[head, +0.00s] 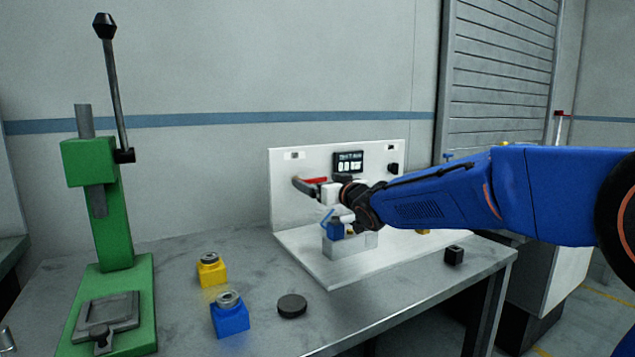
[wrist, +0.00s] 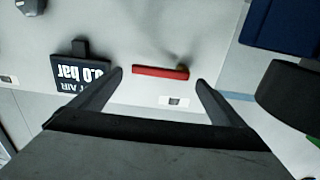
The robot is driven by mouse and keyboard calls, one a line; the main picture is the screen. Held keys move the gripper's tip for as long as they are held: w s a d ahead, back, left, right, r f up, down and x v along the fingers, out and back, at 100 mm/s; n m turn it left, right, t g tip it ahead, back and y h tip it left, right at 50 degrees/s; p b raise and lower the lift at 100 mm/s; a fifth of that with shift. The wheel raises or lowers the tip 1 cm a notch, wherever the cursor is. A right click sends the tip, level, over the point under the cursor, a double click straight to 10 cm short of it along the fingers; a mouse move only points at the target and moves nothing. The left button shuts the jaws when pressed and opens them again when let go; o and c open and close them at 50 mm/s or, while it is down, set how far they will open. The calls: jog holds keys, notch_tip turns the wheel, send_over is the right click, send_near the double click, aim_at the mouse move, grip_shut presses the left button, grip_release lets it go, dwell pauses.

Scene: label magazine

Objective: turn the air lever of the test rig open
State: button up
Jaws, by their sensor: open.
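The air lever is a red bar (head: 316,180) on the upright white panel of the test rig (head: 285,218). In the wrist view the red lever (wrist: 158,72) lies nearly level, with a brass-coloured pivot at its right end. My gripper (head: 305,187) is at the panel, partly hidden by my wrist in the head view. In the wrist view my gripper (wrist: 160,80) is open, one finger on each side of the lever, with gaps to both. The rig's display (wrist: 82,76) appears upside down there and reads 0.0 bar. The display also shows in the head view (head: 349,162).
A blue part (head: 336,230) sits in a grey block on the rig's base, below my gripper. A green press (head: 115,225), yellow block (head: 212,273), blue block (head: 231,320) and dark disc (head: 292,306) stand left on the table.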

jog(key=shift+w+a, duration=0.4)
jog(key=shift+w, duration=0.15)
jog(key=shift+c, duration=0.7)
jog(key=c, duration=1.4)
